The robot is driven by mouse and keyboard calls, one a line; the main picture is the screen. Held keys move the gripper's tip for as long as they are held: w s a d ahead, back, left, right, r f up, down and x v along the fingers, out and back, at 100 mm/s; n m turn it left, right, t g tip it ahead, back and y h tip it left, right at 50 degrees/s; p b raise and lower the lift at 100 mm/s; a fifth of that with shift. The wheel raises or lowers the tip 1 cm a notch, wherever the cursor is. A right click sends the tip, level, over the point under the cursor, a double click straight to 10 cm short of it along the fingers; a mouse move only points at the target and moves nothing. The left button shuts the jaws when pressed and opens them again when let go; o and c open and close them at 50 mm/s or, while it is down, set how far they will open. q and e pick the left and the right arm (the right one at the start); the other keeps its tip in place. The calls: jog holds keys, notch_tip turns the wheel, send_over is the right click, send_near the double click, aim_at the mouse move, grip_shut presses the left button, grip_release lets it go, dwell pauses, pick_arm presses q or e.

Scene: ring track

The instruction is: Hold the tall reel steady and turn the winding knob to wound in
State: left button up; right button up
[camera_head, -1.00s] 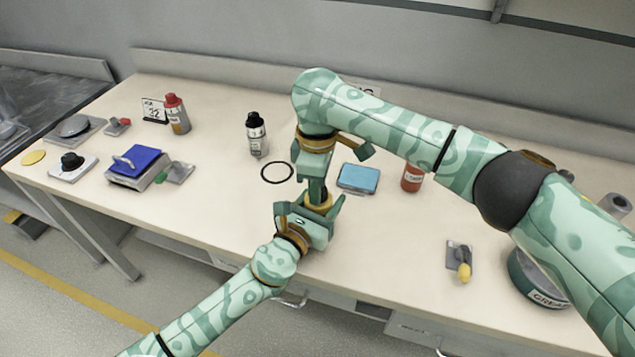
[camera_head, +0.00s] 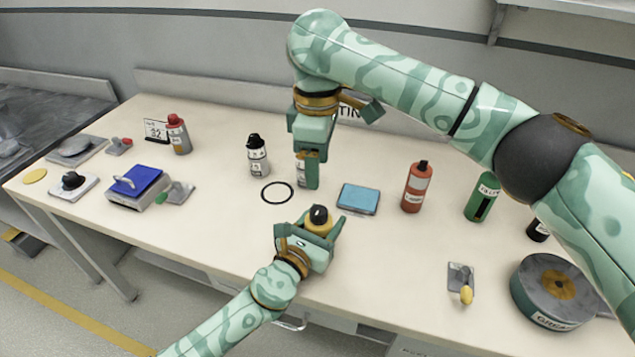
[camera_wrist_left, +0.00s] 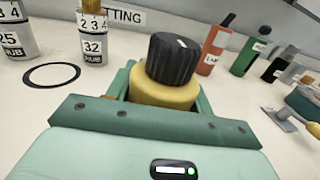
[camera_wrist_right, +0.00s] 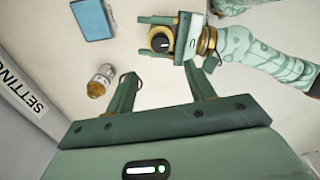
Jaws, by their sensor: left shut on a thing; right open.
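The tall reel (camera_head: 321,228) has a yellow body and a black winding knob (camera_head: 319,213) on top. It stands upright near the front of the bench. My left gripper (camera_head: 310,226) is shut on the yellow body, one finger on each side, as the left wrist view shows the reel (camera_wrist_left: 165,92) and the ribbed knob (camera_wrist_left: 173,58) with a white mark. My right gripper (camera_head: 306,182) is open and empty, raised behind the reel and apart from the knob. In the right wrist view the knob (camera_wrist_right: 160,43) lies beyond the open fingers (camera_wrist_right: 160,78).
A blue box (camera_head: 358,199) lies right of the reel, and a black ring (camera_head: 277,192) lies left behind it. A bottle marked 32 (camera_wrist_left: 92,42) stands behind, partly hidden by my right gripper. Red (camera_head: 416,187) and green (camera_head: 482,198) bottles stand farther right.

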dwell(0.4)
pick_arm(q)
jog(key=o, duration=1.2)
